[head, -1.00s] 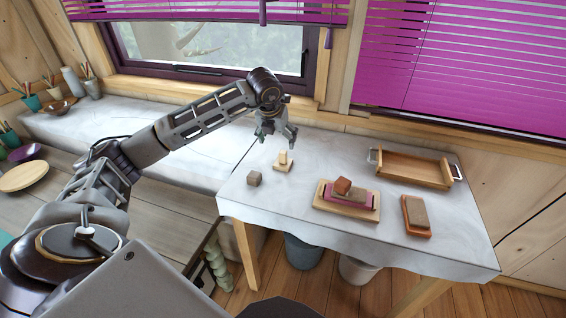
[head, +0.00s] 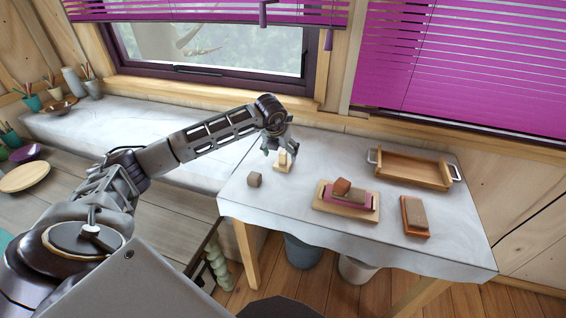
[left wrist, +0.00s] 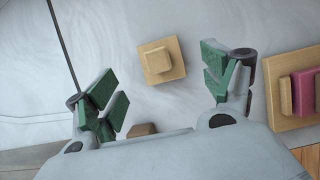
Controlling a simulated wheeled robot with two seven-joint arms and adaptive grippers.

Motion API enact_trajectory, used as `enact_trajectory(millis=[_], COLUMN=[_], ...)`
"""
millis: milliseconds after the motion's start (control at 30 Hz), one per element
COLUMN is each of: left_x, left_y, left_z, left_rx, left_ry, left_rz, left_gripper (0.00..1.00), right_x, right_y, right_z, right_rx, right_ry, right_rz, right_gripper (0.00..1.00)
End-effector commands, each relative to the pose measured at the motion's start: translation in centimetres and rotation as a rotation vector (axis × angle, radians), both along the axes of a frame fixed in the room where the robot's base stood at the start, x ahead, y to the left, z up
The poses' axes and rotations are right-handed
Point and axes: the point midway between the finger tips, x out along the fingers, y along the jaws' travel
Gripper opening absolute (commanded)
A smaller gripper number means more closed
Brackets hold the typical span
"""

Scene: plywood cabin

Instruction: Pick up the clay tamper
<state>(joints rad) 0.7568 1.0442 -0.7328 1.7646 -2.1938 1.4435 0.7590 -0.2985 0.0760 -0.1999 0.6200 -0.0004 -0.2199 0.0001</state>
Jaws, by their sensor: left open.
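The clay tamper (head: 283,165) appears to be the small pale wooden block with a raised grip on a square base. It stands on the grey-topped table, left of the middle. In the left wrist view the tamper (left wrist: 162,72) shows from above, between the lines of the two fingers and beyond their tips. My left gripper (head: 279,148) is open and empty, just above and behind the tamper in the head view. Its green-padded fingers (left wrist: 160,88) are spread wide in the left wrist view. I see no contact with the tamper. My right gripper is not in view.
A small brown block (head: 254,180) lies left of the tamper. Right of it are a wooden board (head: 340,208) with a pink piece and blocks, a brown block on an orange base (head: 416,216), and a wooden tray (head: 412,170) at the back.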

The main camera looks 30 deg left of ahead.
Motion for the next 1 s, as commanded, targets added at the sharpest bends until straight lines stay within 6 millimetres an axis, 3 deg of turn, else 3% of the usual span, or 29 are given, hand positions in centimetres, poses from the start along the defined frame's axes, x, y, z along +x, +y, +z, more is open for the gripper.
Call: enact_trajectory(millis=[567,1000], left_x=[0.4,2.1], left_y=[0.0,0.5], left_z=[-0.9,-4.6], left_rx=[0.000,0.000], left_ry=[0.002,0.001], left_rz=[-0.001,0.000], left_gripper=[0.82,0.82], right_x=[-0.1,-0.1], right_y=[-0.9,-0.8], right_z=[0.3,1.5], right_rx=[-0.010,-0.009], right_ry=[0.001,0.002], right_rz=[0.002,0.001], right_gripper=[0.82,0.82])
